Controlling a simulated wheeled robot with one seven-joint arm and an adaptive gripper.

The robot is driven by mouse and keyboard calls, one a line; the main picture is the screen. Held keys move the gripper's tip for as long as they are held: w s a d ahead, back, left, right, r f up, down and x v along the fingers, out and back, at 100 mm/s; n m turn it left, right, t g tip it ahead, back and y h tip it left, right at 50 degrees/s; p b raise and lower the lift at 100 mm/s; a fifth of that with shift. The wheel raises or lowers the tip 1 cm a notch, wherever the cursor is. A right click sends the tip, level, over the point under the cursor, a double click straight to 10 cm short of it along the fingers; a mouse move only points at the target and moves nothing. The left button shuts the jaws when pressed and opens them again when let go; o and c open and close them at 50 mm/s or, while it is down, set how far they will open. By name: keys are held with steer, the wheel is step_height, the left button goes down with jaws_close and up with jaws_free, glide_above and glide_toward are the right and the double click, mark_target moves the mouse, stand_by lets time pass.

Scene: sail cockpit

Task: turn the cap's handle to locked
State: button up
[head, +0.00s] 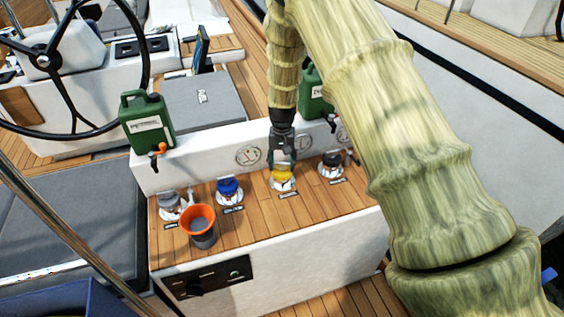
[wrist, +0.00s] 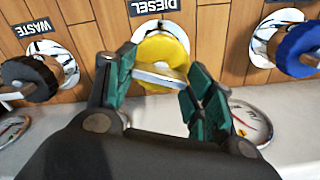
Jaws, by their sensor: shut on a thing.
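The yellow cap (wrist: 162,48) sits under a DIESEL label in the wrist view, on a white ring in the wooden deck. In the head view the yellow cap (head: 283,178) lies right below my gripper (head: 282,158). Its pale metal handle (wrist: 160,76) crosses the cap's face, slightly slanted. My gripper (wrist: 157,82) is shut on this handle, with a green-padded finger at each end of it. No locked mark can be made out.
The blue cap (head: 229,188), grey cap (head: 169,201) and black WASTE cap (head: 331,160) stand along the same deck. An orange funnel (head: 198,217) stands at the front left. Green jerrycans (head: 147,127) and round gauges (head: 249,155) are behind.

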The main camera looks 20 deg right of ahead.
steer(key=o, duration=1)
steer(key=shift+o, duration=0.2)
steer(key=shift+r, duration=0.1)
step_height(320, 180, up, 12)
stand_by(0.4)
